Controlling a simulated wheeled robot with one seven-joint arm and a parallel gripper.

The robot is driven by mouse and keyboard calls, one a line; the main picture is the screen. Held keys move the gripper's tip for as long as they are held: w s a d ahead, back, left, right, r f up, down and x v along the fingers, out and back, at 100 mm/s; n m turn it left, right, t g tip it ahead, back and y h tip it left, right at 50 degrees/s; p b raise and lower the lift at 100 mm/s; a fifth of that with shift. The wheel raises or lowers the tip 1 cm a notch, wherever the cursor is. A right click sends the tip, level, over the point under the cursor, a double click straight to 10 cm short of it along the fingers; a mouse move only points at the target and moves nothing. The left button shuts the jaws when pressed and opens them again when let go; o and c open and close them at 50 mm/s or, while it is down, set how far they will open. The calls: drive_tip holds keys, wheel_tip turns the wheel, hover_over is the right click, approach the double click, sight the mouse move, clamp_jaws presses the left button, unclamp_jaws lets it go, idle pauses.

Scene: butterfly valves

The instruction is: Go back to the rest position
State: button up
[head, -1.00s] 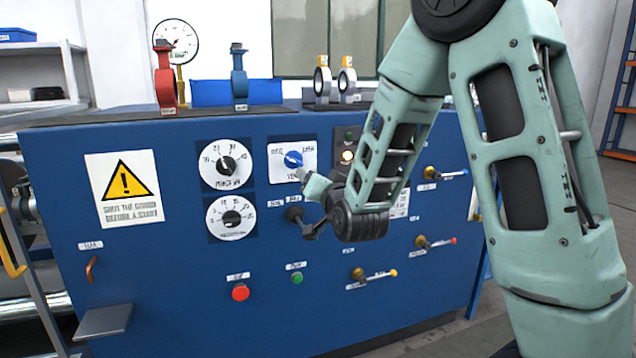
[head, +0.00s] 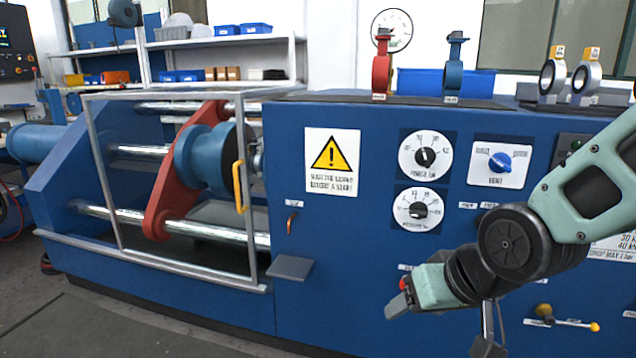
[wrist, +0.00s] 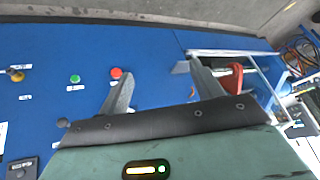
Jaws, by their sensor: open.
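My gripper (head: 393,303) is in front of the lower part of the blue machine panel (head: 350,300), below the pressure dials. It points left in the head view, and its fingers are hard to make out there. In the wrist view my gripper (wrist: 162,85) shows two grey fingers spread wide apart with nothing between them. The blue selector knob (head: 500,162) is up and to the right of my gripper, clear of it. My arm (head: 590,190) comes in from the right edge and covers part of the panel.
A guard frame (head: 110,200) with a yellow handle (head: 238,187) encloses a red clamp at left. A grey ledge (head: 289,268) juts from the panel. Red (head: 381,70) and blue (head: 453,70) valves stand on top. A yellow-ended lever (head: 568,322) sticks out lower right. Floor at lower left is clear.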

drive_tip(key=s+a+n+g+h, duration=0.1)
drive_tip(key=s+n+g+h, duration=0.35)
drive_tip(key=s, duration=1.25)
wheel_tip(320, 180, up, 18)
drive_tip(key=n+g+y+p, duration=0.1)
drive_tip(key=y+p, duration=0.1)
drive_tip(key=p, duration=1.6)
drive_tip(key=shift+w+f, duration=0.15)
